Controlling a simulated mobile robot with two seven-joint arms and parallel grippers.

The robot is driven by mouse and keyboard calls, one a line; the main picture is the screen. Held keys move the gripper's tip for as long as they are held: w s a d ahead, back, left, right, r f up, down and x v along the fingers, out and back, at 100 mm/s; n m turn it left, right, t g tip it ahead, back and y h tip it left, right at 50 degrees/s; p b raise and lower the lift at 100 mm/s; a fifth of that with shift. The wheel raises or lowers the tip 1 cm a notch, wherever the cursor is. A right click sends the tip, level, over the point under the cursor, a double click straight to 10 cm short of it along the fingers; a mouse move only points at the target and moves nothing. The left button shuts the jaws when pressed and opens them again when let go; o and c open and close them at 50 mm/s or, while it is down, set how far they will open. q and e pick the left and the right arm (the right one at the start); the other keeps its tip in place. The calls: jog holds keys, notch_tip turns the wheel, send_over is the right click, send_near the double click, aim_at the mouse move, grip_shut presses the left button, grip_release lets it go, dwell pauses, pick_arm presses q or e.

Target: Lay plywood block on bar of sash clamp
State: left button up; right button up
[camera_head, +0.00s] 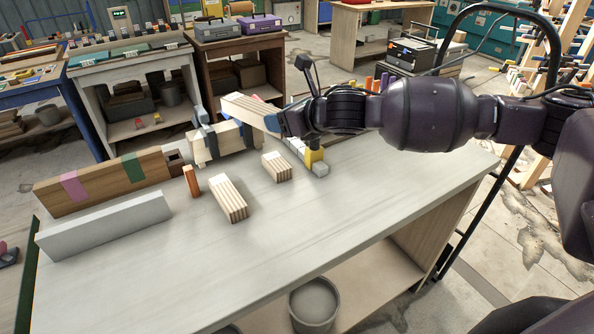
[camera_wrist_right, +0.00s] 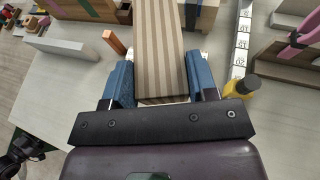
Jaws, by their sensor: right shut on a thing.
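My right gripper (camera_head: 279,121) is shut on a striped plywood block (camera_head: 246,106), holding it raised above the workbench. In the right wrist view the plywood block (camera_wrist_right: 160,45) stretches away from between the blue fingers of my right gripper (camera_wrist_right: 162,88). Two more striped blocks, one longer (camera_head: 228,198) and one shorter (camera_head: 277,166), lie on the bench. A grey bar with a number scale (camera_wrist_right: 240,45), probably the clamp's bar, shows right of the held block; a yellow part (camera_wrist_right: 240,85) is beside its near end. A dark mechanism, perhaps my left gripper (camera_wrist_right: 22,148), shows at lower left.
A brown beam with pink and green bands (camera_head: 105,182) and a pale grey beam (camera_head: 105,225) lie at the left of the workbench (camera_head: 300,225). A small orange piece (camera_head: 191,181) stands near them. A clamped wooden piece (camera_head: 222,142) is behind. The front of the bench is clear.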

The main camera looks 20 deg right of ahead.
jog(key=shift+s+a+r+y, duration=0.15)
jog(key=shift+a+y, duration=0.1)
jog(key=shift+y, duration=0.05)
jog(key=shift+a, duration=0.15)
jog(key=b, duration=0.2)
send_over(283, 199)
notch_tip(283, 199, down, 15)
jog(key=shift+r, duration=0.15)
jog(key=shift+f, duration=2.6)
jog(key=shift+f, duration=0.1)
jog(key=o, duration=1)
jog(key=shift+f, duration=0.1)
jog(key=shift+o, duration=0.2)
